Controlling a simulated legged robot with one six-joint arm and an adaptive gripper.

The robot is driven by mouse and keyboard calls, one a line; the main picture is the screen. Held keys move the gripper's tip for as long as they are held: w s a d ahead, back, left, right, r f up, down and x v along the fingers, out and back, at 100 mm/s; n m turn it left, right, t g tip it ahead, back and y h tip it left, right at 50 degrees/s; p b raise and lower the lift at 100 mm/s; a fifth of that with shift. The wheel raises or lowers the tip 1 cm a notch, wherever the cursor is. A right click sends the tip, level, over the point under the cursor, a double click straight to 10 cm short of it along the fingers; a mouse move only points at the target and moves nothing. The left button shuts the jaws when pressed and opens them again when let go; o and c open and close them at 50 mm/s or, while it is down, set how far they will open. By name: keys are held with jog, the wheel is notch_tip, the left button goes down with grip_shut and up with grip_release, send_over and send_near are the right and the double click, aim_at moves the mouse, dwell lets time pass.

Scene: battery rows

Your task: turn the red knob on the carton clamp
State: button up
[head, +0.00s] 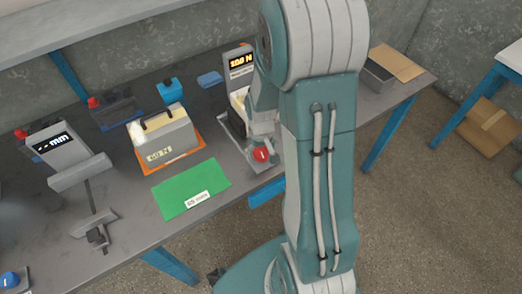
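The red knob (262,155) is near the front edge of the bench, just left of my upright arm. The carton clamp (240,60) stands behind it, with a dark display lit in orange digits that seem to read 200 N. A pale carton (238,103) sits below the display, partly hidden by my arm. My gripper (262,140) reaches down from behind my arm to the knob. Its grey-green parts show above and beside the knob. The fingers are small and partly hidden, so I cannot tell whether they touch or grip it.
A green mat (190,190) and a weight marked 60 N (165,140) on an orange base lie left of the clamp. A gauge reading mm (55,145) stands further left. A blue bottle (170,88) is behind. Cardboard (397,62) lies at the right end of the bench.

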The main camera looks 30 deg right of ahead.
aim_at(261, 151)
dwell(0.3)
notch_tip(261, 151, up, 12)
dwell(0.5)
dwell(0.8)
jog(key=s+a+r+n+t, duration=0.1)
jog(key=s+a+r+t, duration=0.4)
jog(key=s+a+r, duration=0.5)
notch_tip(261, 151, up, 4)
jog(key=s, duration=0.2)
jog(key=shift+s+a+r+t, duration=0.15)
jog(key=shift+s+a+t, duration=0.15)
jog(key=shift+s+a, duration=0.1)
jog(key=shift+w, duration=0.1)
dwell(2.7)
